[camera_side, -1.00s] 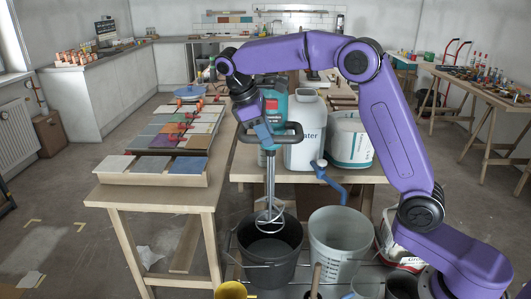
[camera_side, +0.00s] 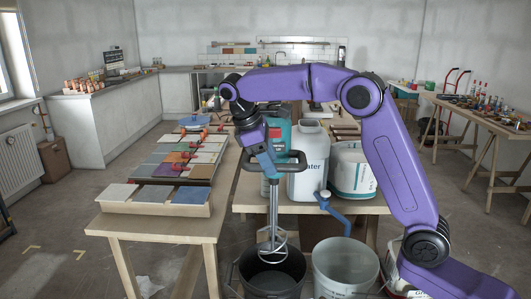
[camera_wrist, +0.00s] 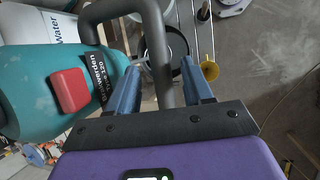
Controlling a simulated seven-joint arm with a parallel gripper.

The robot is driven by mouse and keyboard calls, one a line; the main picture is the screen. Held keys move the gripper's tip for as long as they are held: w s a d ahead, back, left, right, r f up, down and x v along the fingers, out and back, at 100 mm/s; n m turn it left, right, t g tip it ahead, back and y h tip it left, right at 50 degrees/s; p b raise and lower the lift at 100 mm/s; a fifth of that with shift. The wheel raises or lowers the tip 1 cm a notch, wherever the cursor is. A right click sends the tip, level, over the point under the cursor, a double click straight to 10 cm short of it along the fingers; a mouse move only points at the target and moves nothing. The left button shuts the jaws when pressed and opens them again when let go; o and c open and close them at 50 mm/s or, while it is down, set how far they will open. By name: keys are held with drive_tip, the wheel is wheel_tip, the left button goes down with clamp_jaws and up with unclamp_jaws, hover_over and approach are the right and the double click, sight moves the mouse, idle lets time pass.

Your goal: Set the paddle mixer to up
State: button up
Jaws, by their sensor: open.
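The paddle mixer has a teal body (camera_side: 278,130) with a dark grey loop handle (camera_side: 292,163), and a metal shaft with a paddle (camera_side: 272,245) below. It stands upright, the paddle at the mouth of the black bucket (camera_side: 272,281); whether it touches the bucket is unclear. In the wrist view the teal body (camera_wrist: 45,90) fills the left, with a red button and a dark label. My gripper (camera_side: 266,168) is at the handle. In the wrist view my open gripper (camera_wrist: 160,78) has its blue fingers either side of the grey handle bar (camera_wrist: 161,50).
A grey bucket (camera_side: 346,268) stands right of the black one. A white water container (camera_side: 309,160) and a white tub (camera_side: 352,170) stand on the bench behind, with a blue bent piece (camera_side: 335,211) at its edge. A bench with tile stacks (camera_side: 136,194) is at left.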

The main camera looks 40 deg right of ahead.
drive_tip(key=v, duration=0.7)
drive_tip(key=shift+r, duration=0.15)
drive_tip(key=shift+a, duration=0.15)
drive_tip(key=shift+s, duration=0.1)
idle(0.3)
drive_tip(key=s+a+f+n+t+y, duration=0.1)
drive_tip(key=s+a+f+n, duration=0.15)
drive_tip(key=s, duration=0.45)
drive_tip(key=s+a+f+n+t+y, duration=0.15)
drive_tip(key=s+f, duration=0.25)
drive_tip(key=s, duration=0.4)
drive_tip(key=s+d+f, duration=0.2)
drive_tip(key=s+f, duration=0.1)
drive_tip(key=s, duration=0.3)
drive_tip(key=s+d+f+y, duration=0.1)
drive_tip(key=s+d+f, duration=0.1)
drive_tip(key=s+f, duration=0.2)
drive_tip(key=s+d+f+y, duration=0.1)
drive_tip(key=s+f, duration=0.2)
drive_tip(key=s, duration=0.7)
drive_tip(key=shift+s+d+f, duration=0.25)
drive_tip(key=shift+d+f, duration=0.05)
drive_tip(key=shift+d, duration=0.1)
drive_tip(key=shift+g+y, duration=0.25)
